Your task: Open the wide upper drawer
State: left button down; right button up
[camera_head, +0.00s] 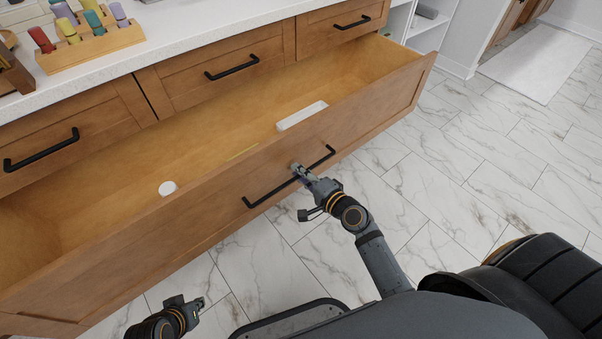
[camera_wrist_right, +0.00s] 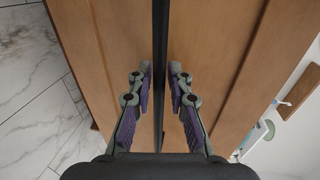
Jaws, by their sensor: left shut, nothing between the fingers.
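The wide wooden drawer (camera_head: 225,205) is pulled far out below a row of small drawers, its interior showing. Its long black bar handle (camera_head: 262,197) is on the front panel. My right gripper (camera_head: 298,170) is at this handle, right of its middle.
Closed small drawers (camera_head: 215,70) sit above. The white countertop (camera_head: 180,35) carries a wooden rack (camera_head: 92,47) of coloured rolls. The marble floor (camera_head: 450,160) at the right is clear.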

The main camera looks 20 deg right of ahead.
jog(key=v, duration=1.2)
